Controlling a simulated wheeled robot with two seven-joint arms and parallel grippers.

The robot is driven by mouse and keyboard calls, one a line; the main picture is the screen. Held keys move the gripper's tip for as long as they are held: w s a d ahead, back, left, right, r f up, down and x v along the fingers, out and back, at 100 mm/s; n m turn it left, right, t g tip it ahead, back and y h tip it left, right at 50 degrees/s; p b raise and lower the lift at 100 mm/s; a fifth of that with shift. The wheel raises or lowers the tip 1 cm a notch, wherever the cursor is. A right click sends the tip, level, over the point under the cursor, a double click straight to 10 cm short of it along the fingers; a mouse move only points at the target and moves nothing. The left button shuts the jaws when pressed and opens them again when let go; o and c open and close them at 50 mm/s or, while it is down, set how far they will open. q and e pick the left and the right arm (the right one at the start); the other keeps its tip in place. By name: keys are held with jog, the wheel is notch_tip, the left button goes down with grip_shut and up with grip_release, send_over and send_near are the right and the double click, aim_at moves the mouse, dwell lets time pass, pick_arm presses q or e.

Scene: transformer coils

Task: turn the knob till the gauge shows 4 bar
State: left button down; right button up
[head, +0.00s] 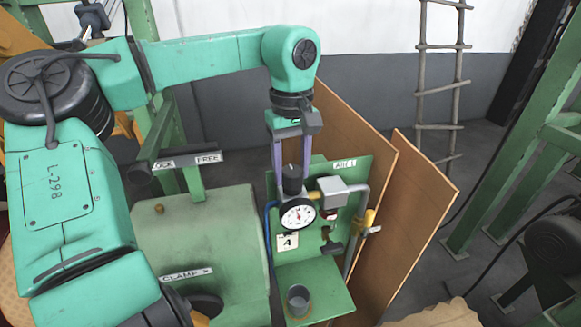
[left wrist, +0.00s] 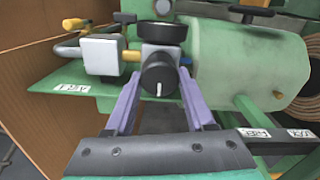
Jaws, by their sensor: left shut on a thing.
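The black knob (head: 292,181) sits on top of the regulator, directly above the round gauge (head: 298,215). In the left wrist view the knob (left wrist: 158,80) shows a white mark on its face. The gauge has a white dial, but its needle reading is too small to tell. In the left wrist view the gauge (left wrist: 161,33) is seen edge-on. A card reading 4 (head: 288,241) is below the gauge. My left gripper (head: 291,172) comes down from above with its purple fingers on both sides of the knob, shut on it. My right gripper is not in view.
A grey box (head: 333,192) and a yellow-handled valve (head: 370,220) stand right of the gauge. A green tank (head: 200,240) is at the left. A grey cup (head: 298,299) stands on the green shelf below. Brown boards (head: 405,230) rise at the right.

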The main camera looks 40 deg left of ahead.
aim_at(292, 168)
pick_arm(q)
jog(key=shift+s+f, duration=0.1)
jog(key=shift+f, duration=0.05)
jog(key=shift+c, duration=1.3)
grip_release()
jog(key=shift+d, duration=0.2)
notch_tip(292, 168, up, 5)
jog(key=shift+r+b, duration=0.1)
jog(key=shift+b, duration=0.55)
notch_tip(292, 168, up, 10)
jog(key=shift+f, duration=0.2)
